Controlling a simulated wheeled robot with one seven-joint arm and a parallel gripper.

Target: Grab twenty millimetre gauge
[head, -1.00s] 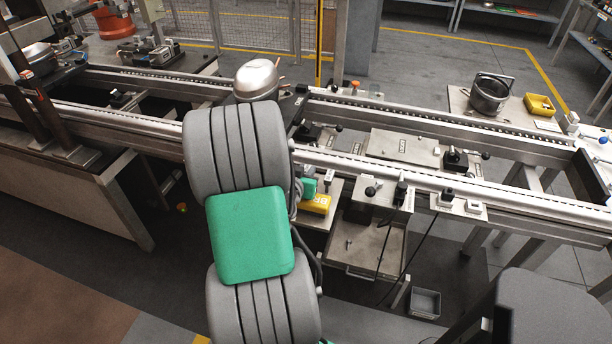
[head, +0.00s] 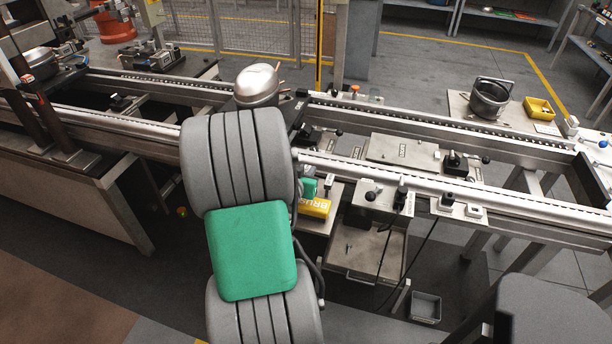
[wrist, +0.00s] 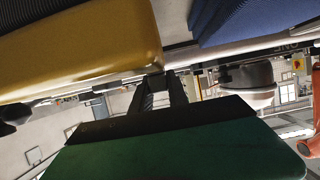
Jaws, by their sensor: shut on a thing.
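In the wrist view, my gripper (wrist: 160,86) shows as two dark, close-set fingers beyond the dark and green hand body. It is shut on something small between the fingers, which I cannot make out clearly. I cannot pick out the twenty millimetre gauge for certain in either view. A large yellow block (wrist: 80,50) is close by at the fingertips' left, and a ribbed blue thing (wrist: 245,20) is at upper right. In the head view, my grey and green arm hides the fingers. A yellow box with dark lettering (head: 315,208) lies just right of the arm.
A long conveyor rail (head: 440,185) crosses the head view behind the arm. Below are an open metal drawer (head: 372,258) and a small grey bin (head: 425,306). A yellow tray (head: 539,108) is on the far bench.

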